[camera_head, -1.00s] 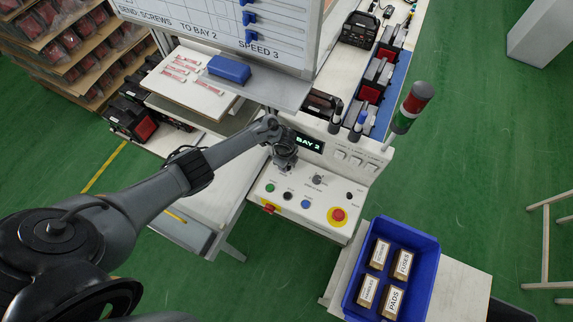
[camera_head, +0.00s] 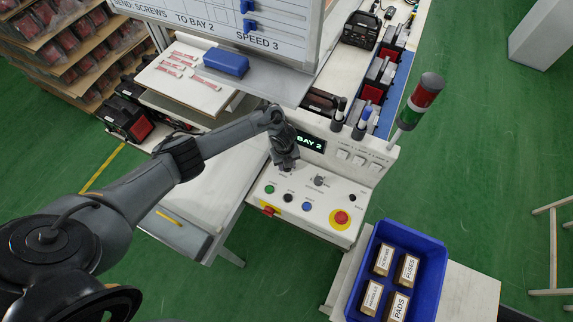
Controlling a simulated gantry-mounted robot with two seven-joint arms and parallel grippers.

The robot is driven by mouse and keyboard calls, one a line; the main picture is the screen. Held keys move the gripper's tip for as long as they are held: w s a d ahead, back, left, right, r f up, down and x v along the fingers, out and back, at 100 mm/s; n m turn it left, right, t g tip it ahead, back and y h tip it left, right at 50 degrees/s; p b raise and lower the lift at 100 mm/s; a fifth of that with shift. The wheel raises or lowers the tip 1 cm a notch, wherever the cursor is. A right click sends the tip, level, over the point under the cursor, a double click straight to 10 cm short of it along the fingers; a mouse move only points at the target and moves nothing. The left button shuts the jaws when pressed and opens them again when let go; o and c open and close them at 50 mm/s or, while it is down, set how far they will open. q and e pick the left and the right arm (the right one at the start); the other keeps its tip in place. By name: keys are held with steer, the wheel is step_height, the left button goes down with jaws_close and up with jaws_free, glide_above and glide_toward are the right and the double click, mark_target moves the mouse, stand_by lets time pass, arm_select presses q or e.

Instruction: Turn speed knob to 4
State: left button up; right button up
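The white control panel (camera_head: 301,218) stands in the middle of the head view. A small grey knob (camera_head: 320,181) sits on its top, right of my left gripper. My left gripper (camera_head: 285,169) points down over the panel's upper left part, just above or at its surface; its fingers are too small to tell open or shut. Whatever lies under the gripper is hidden. The dark display (camera_head: 310,142) reads "BAY 2" in green. The whiteboard (camera_head: 200,15) reads "SEND: SCREWS TO BAY 2 SPEED 3". My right gripper is not in view.
Green, black and blue buttons (camera_head: 307,206) line the panel's front, with a red emergency stop (camera_head: 341,217) at right. A signal tower (camera_head: 419,103) rises behind. A blue bin (camera_head: 433,268) with labelled boxes stands at lower right.

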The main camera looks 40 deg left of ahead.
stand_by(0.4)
arm_select(q)
steer(key=o, duration=1)
steer(key=shift+o, duration=0.2)
steer(key=shift+s+a+r+p, duration=0.1)
steer(key=shift+r+p, duration=0.05)
steer(key=shift+r, duration=1.75)
steer(key=shift+s+a+r+p, duration=0.1)
steer(key=shift+r+p, duration=0.05)
steer(key=shift+r, duration=1.75)
steer(key=shift+d, duration=0.1)
